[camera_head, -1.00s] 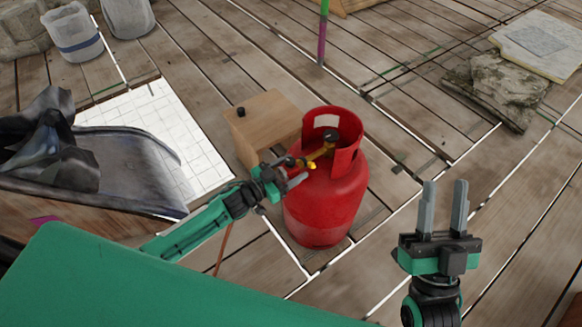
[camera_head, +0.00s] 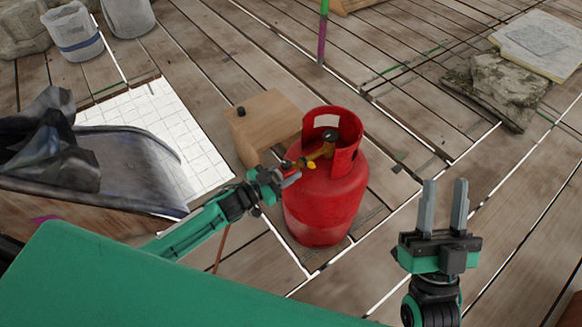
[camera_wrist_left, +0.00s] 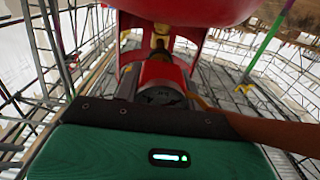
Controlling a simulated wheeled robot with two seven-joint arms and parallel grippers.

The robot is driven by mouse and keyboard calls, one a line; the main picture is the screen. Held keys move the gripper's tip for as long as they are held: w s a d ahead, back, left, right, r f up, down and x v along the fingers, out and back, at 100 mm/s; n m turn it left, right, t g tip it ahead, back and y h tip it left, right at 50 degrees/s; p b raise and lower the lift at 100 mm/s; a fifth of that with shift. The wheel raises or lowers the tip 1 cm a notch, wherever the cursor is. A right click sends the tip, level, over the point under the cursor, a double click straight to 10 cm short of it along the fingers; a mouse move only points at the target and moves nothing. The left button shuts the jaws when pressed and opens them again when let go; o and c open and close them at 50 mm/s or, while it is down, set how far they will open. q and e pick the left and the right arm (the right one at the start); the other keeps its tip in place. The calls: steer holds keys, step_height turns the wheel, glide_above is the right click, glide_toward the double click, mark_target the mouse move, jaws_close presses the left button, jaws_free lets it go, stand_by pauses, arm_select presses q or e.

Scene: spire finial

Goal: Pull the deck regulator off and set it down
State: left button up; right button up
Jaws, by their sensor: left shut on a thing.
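The red gas cylinder (camera_head: 325,205) stands upright on the deck, with a brass valve (camera_head: 326,150) inside its open collar. The deck regulator (camera_head: 291,173), a small red body, sits at the near left of the valve and is mostly hidden by my fingers. My left gripper (camera_head: 284,174) is shut on it. In the left wrist view the regulator (camera_wrist_left: 162,72) is a red barrel with a dark end, in line with the brass valve (camera_wrist_left: 160,42); I cannot tell whether they still join. My right gripper (camera_head: 444,207) is open and empty, right of the cylinder.
A wooden box (camera_head: 268,117) with a black knob stands behind-left of the cylinder. A white gridded sheet (camera_head: 165,130) lies further left, beside a grey draped object (camera_head: 120,165). A stone slab (camera_head: 495,90) lies at the right. Bare planks surround the cylinder's right side.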

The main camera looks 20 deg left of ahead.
mark_target(278, 177)
arm_select(q)
steer(key=shift+p+v, duration=0.75)
steer(key=shift+v, duration=1.5)
steer(key=shift+r, duration=0.1)
